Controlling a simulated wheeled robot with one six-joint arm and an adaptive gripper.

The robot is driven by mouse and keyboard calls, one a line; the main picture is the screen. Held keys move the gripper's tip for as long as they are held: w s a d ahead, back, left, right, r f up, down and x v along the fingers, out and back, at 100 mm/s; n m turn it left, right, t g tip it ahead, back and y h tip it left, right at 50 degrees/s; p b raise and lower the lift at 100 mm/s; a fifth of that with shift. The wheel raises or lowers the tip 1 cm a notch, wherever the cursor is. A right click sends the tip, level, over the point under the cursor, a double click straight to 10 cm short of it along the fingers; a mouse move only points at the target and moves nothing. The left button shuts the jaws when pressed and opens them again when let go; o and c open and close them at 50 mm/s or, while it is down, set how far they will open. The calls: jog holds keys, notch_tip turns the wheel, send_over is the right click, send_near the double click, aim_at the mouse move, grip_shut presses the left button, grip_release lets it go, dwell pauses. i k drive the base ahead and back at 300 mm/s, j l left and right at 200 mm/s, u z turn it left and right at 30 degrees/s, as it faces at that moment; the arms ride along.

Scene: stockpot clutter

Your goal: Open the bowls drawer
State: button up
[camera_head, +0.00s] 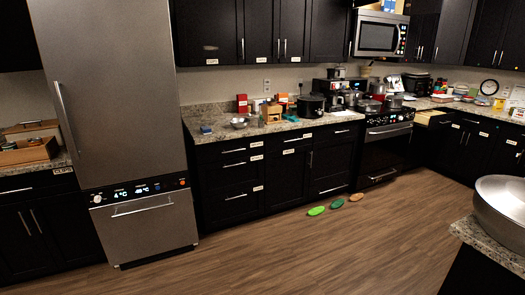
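Black drawers with bar handles and small white labels fill the base cabinets under the granite counter in the middle. A left stack has a top drawer (232,152), a middle drawer (232,166) and a bottom drawer (236,194), all shut. Another shut drawer (296,139) is to their right. A drawer (428,117) right of the oven seems pulled out, with pale wood showing. The labels are too small to read, so I cannot tell which drawer is the bowls drawer. My gripper is not in view.
Green, teal and orange-brown oval items (337,203) lie on the wooden floor (270,255) before the cabinets. A steel fridge (115,90) stands left. A large metal pot (503,210) sits on a counter at front right. The floor between is open.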

aim_at(215, 178)
jog(key=i, duration=1.95)
jog(key=i+l+u, duration=0.2)
jog(key=i+u, duration=0.25)
jog(key=i, duration=0.2)
jog(key=i+l+u, duration=0.45)
jog(key=i, duration=0.2)
jog(key=i+l+u, duration=0.45)
jog(key=i+l, duration=0.15)
